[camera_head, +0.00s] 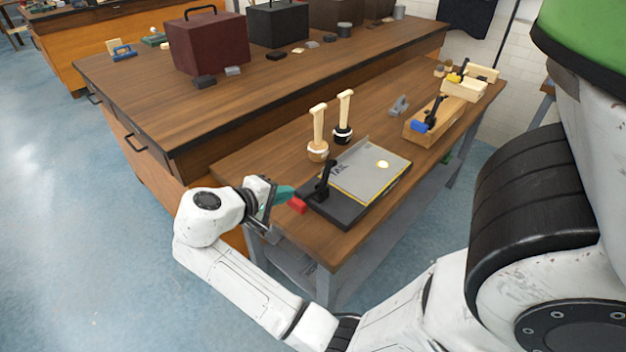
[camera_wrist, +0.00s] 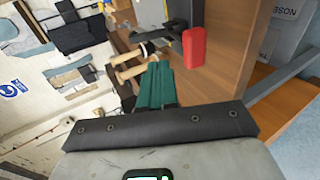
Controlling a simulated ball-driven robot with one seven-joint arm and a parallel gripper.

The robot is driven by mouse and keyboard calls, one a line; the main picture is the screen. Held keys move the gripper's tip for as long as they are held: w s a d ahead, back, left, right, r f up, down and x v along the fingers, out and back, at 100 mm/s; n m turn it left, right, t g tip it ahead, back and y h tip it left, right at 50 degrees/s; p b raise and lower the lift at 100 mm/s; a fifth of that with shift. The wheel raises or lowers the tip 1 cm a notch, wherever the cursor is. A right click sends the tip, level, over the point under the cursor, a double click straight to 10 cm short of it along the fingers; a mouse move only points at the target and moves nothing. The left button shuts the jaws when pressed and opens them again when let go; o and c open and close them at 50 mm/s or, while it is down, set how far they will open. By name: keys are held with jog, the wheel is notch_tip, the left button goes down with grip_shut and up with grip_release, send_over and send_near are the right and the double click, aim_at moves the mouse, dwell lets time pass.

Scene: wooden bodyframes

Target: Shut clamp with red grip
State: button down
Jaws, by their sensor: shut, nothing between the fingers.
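The clamp with the red grip (camera_head: 297,204) stands at the near left edge of a dark base plate (camera_head: 345,212) on the workbench. Its black arm (camera_head: 325,181) rises steeply, and the red grip points toward the left edge of the bench. A grey sheet with a yellow edge (camera_head: 362,172) lies on the plate. My gripper (camera_head: 287,193), with teal fingers, is shut and empty just left of the red grip. In the wrist view my gripper (camera_wrist: 158,72) points forward, with the red grip (camera_wrist: 193,47) just right of the fingertips. A small gap seems to separate them.
Two wooden-handled tools (camera_head: 318,135) stand behind the plate. A wooden block with a blue-gripped clamp (camera_head: 418,126) sits further right, and one with a yellow grip (camera_head: 455,78) beyond it. A longer workbench (camera_head: 150,95) with boxes runs behind. The bench's left edge is close to my gripper.

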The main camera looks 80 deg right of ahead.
notch_tip(320, 180, up, 2)
jog(key=g, duration=0.1)
jog(key=p, duration=0.1)
send_near(326, 169)
jog(key=shift+m+h, duration=0.3)
jog(key=shift+h, duration=0.1)
jog(key=x, duration=0.6)
jog(key=shift+s+d+f, duration=0.15)
jog(key=shift+s+f, duration=0.1)
jog(key=shift+f, duration=0.25)
